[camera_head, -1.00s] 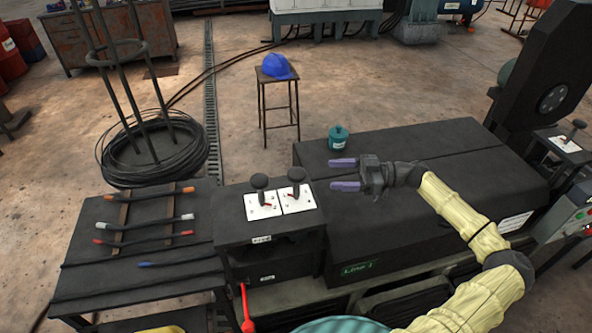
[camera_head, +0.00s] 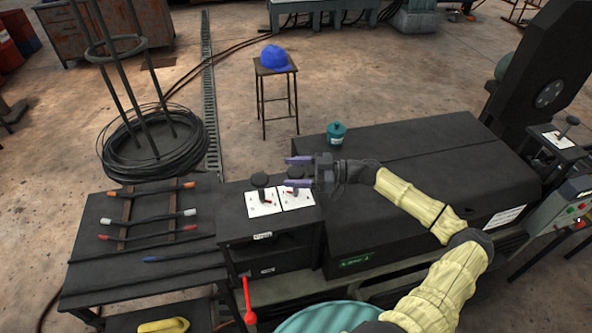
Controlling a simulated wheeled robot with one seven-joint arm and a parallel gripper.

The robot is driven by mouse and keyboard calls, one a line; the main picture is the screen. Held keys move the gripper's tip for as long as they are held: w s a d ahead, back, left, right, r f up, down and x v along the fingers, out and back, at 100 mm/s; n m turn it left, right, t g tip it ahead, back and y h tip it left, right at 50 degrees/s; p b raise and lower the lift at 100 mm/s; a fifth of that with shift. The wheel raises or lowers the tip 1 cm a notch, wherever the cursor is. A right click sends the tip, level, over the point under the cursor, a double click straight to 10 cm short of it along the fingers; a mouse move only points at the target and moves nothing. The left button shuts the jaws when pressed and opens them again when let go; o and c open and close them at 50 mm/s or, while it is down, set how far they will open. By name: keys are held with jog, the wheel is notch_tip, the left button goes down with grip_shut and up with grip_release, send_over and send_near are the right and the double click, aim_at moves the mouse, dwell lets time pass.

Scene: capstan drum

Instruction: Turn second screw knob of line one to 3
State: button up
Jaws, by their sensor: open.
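Two black screw knobs stand on white plates with red pointers on the dark control box at the picture's middle. The left knob (camera_head: 260,180) is clear of my gripper. The right, second knob (camera_head: 295,172) is partly hidden by my gripper (camera_head: 287,172). My gripper comes in from the right with its two purple fingers apart, one above and one below the knob in the picture. I cannot tell whether the fingers touch it or are level with it. The numbers on the second plate (camera_head: 300,198) are too small to read. A green label on the machine front, which earlier read Line 1, is blurred.
A table (camera_head: 110,275) with several colour-tipped rods is at left. A red lever (camera_head: 248,302) hangs below the box. A blue helmet (camera_head: 275,58) sits on a stool behind.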

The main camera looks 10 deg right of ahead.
jog(key=c, duration=1)
jog(key=shift+o, duration=0.2)
jog(key=shift+s+f+m+t+b, duration=0.1)
jog(key=shift+m+t+b, duration=0.4)
jog(key=shift+t, duration=0.3)
jog(key=shift+m+t+h+b, duration=0.7)
jog(key=shift+m+t+h, duration=0.35)
jog(key=shift+t, duration=0.45)
jog(key=m+t+h, duration=0.4)
jog(key=t, duration=0.1)
jog(key=m+t+h, duration=0.1)
jog(key=m+h, duration=0.1)
jog(key=h, duration=0.1)
jog(key=m+t+h+p, duration=0.1)
jog(key=m+h, duration=0.1)
jog(key=m+t+h, duration=0.1)
jog(key=m+h, duration=0.1)
jog(key=h, duration=0.1)
jog(key=shift+a+r+t+h, duration=0.15)
jog(key=shift+r+t+h, duration=0.1)
jog(key=shift+t+h, duration=0.1)
jog(key=shift+m+h+p, duration=1)
jog(key=shift+m+h, duration=1.05)
jog(key=shift+h, duration=0.95)
jog(key=shift+d+h, duration=0.2)
jog(key=shift+h, duration=0.1)
